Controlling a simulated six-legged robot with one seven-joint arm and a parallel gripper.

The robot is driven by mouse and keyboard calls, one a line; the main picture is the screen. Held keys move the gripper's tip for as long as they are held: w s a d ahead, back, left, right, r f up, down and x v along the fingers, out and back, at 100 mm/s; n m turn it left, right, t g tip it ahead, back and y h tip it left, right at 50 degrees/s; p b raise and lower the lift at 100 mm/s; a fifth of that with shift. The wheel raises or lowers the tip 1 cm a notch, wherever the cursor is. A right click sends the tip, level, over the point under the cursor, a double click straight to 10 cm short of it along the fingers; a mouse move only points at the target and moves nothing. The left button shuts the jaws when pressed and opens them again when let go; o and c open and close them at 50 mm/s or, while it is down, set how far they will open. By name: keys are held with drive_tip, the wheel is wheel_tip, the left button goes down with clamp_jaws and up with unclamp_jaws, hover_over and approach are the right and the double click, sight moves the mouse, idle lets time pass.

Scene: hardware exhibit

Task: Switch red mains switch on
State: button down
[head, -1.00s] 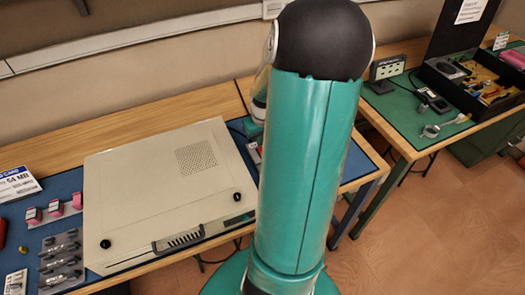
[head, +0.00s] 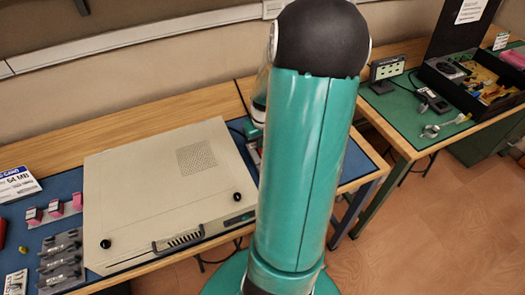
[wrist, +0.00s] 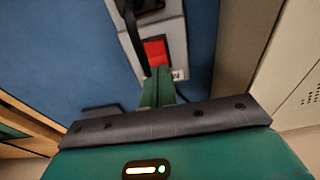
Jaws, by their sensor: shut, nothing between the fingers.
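The red mains switch (wrist: 155,51) sits on a light grey unit (wrist: 163,27) in the upper middle of the wrist view. A black cable or plug lies just above and left of it. My gripper (wrist: 158,76) is shut and empty, with its narrow dark fingertips at the lower edge of the red rocker. I cannot tell whether the tips touch it or hover over it. The lower edge of the switch is partly hidden by the fingers. In the head view my arm covers most of the switch area, and only a sliver of the grey unit shows beside it.
A large beige computer case (head: 150,190) lies on the blue mat left of my arm. Pink blocks (head: 55,207) and grey metal parts (head: 60,262) sit further left. A second table with a green mat (head: 392,107) and a black tray stands at the right.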

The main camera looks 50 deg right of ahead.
drive_tip(key=shift+f, duration=0.45)
drive_tip(key=shift+r, duration=3.55)
